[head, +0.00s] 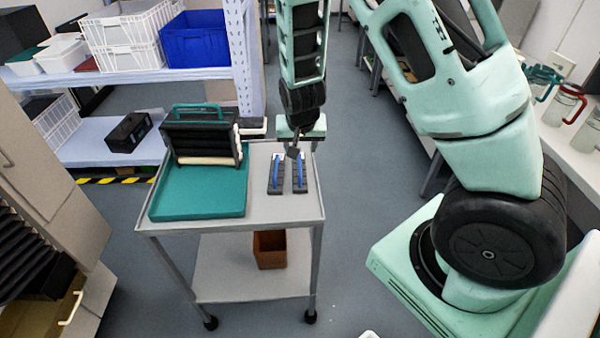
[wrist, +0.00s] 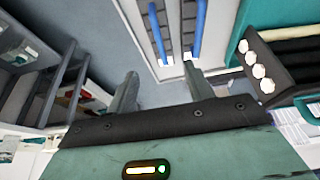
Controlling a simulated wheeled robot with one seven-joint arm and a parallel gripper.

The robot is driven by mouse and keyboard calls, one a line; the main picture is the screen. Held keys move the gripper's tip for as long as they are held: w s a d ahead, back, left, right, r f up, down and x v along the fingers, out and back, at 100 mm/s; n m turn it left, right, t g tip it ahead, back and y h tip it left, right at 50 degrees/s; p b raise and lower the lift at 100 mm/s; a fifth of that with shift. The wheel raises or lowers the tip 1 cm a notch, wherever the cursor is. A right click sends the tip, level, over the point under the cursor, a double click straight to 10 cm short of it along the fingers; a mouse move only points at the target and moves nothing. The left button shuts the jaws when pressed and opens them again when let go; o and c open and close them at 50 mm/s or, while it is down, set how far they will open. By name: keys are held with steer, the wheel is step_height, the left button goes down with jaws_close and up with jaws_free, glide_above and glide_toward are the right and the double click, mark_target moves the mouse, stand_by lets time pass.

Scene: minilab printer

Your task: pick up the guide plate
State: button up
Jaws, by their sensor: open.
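Two dark grey slotted pieces, each with a blue bar along it, lie side by side on the cart top; the left one (head: 275,186) and the right one (head: 300,186) look alike. I take these for the guide plate, but cannot tell whether they are one part or two. In the wrist view the bars show at the top (wrist: 157,35) and (wrist: 199,30). My gripper (head: 293,152) is above the far end of these pieces, partly hidden by its own body. In the wrist view its two fingers (wrist: 158,86) are apart with nothing between them.
A brown bin (head: 270,250) sits on the lower shelf. Storage shelves (head: 160,76) are behind left. Pitchers (head: 563,104) stand on the right counter.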

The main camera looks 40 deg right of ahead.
mark_target(299, 164)
steer(key=p+x, duration=0.1)
steer(key=x, duration=0.7)
steer(key=shift+a, duration=0.1)
steer(key=shift+p+x, duration=0.95)
steer(key=shift+x, duration=1.65)
steer(key=shift+s+a+f, duration=0.15)
steer(key=shift+s+f, duration=0.05)
steer(key=shift+f, duration=0.1)
steer(key=c, duration=0.9)
steer(key=shift+r, duration=0.1)
steer(key=shift+c, duration=0.2)
